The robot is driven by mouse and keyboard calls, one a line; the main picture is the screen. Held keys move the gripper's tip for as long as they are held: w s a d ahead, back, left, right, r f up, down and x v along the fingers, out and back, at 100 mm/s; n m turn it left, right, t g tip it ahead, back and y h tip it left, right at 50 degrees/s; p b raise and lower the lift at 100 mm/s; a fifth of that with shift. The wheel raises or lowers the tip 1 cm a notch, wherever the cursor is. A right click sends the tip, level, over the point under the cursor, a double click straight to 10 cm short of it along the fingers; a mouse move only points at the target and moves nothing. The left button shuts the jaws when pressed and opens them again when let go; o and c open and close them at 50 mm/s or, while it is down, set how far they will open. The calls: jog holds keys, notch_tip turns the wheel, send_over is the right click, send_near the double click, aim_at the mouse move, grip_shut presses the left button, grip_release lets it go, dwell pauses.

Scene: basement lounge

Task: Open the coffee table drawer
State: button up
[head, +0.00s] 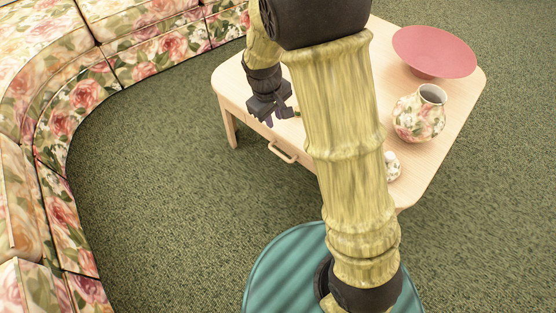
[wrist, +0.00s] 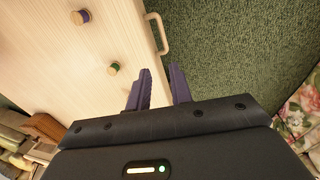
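The light wood coffee table (head: 240,88) stands right of centre in the head view. Its drawer handle (head: 283,152), a pale wooden bar, sticks out from the front side, and I see no gap at the drawer. In the wrist view the handle (wrist: 164,35) lies beyond the fingertips, beside the table top's edge (wrist: 105,40). My gripper (head: 281,116) is near the table's front edge, above and slightly left of the handle in the head view. In the wrist view my gripper (wrist: 161,70) has its two purple fingers apart, with nothing between them. My arm hides part of the table.
A red bowl (head: 434,50), a floral vase (head: 420,115) and a small floral lidded jar (head: 392,168) stand on the table. Two small corks, purple-topped (wrist: 81,16) and green-topped (wrist: 113,69), show in the wrist view. A floral sofa (head: 60,110) curves along the left; green carpet lies clear between.

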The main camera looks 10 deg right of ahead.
aim_at(279, 153)
jog(key=f, duration=0.1)
jog(key=f+b, duration=0.1)
jog(key=f, duration=0.1)
jog(key=shift+w+a+f, duration=0.15)
jog(key=shift+w+a, duration=0.2)
jog(key=shift+a, duration=0.05)
jog(key=shift+f, duration=0.1)
jog(key=f+b, duration=0.3)
jog(key=f, duration=0.2)
jog(key=w+d+f+b, duration=0.1)
jog(key=f+b, duration=0.2)
jog(key=f, duration=0.3)
jog(key=w+d+f+b, duration=0.1)
jog(key=f+b, duration=0.3)
jog(key=f, duration=0.2)
jog(key=shift+d, duration=0.2)
grip_shut()
